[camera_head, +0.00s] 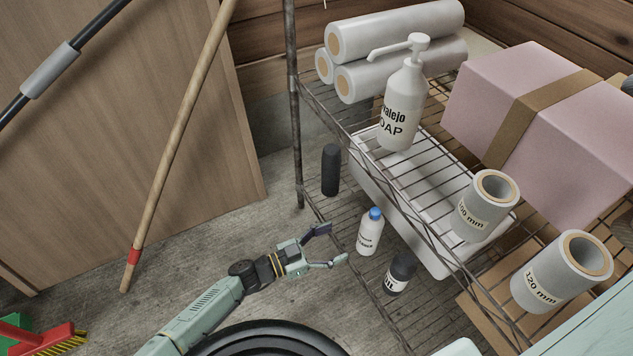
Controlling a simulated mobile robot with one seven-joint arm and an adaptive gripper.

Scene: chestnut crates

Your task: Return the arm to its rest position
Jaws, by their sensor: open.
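My gripper (334,245) is at the end of my green-grey arm, low in the middle of the camera_head view. Its two fingers are spread apart with nothing between them. It is just left of a small white bottle with a blue cap (370,235). The picture does not clearly show whether a fingertip touches that bottle. My arm runs down to the lower left, over the concrete floor.
A wire shelf (352,138) fills the right side, with a soap bottle (403,105), pink box (495,92), white rolls (400,35) and labelled tubes (483,208). Dark bottles (331,170) stand lower. A broom handle (180,130) leans at left. Floor (190,255) is open left of my gripper.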

